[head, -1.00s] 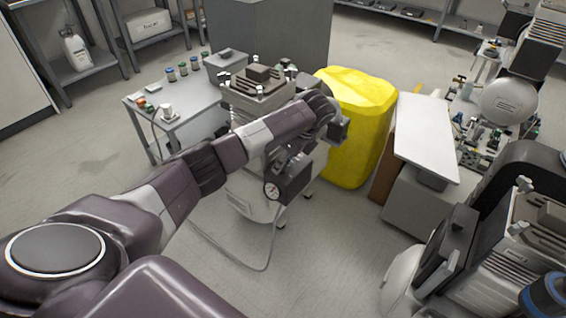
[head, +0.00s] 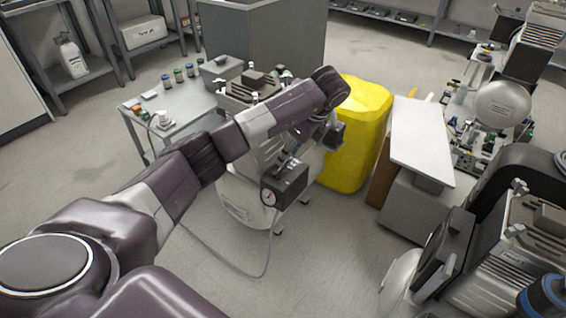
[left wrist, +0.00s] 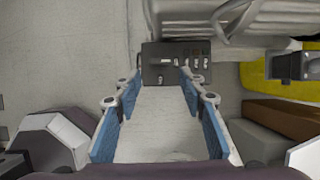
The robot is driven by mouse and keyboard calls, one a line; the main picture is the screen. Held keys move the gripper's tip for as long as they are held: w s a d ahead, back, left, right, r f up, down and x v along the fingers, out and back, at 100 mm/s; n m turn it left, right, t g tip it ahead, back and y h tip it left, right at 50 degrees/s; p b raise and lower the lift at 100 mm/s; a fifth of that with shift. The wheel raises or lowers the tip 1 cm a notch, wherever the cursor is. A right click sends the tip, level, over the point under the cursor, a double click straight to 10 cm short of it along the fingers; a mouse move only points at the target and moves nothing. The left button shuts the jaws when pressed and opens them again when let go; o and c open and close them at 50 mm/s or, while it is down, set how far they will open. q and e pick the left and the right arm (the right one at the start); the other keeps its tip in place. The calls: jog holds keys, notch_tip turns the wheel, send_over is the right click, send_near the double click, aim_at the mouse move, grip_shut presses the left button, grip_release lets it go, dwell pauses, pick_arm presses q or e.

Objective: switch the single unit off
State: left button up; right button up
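The single unit is a compressor with a pale tank (head: 243,203) on the floor, in the middle of the head view. A dark control box (head: 290,184) with a round gauge (head: 268,197) sits at its front. My left arm reaches over the unit, hiding part of its upper body. My left gripper (head: 297,146) is above the box, partly hidden by my arm. In the left wrist view its blue-padded fingers (left wrist: 160,92) are wide apart, with nothing between them. The dark box (left wrist: 175,64) with several small switches lies just beyond the fingertips. The switch positions are too small to tell.
A grey table (head: 180,98) with small jars stands behind the unit at left. A yellow bin (head: 358,125) and a white-topped grey cabinet (head: 422,140) stand to its right. Another compressor (head: 500,265) is at lower right. A hose lies on the floor before the unit.

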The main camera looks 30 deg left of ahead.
pick_arm(q)
jog(key=shift+v, duration=1.55)
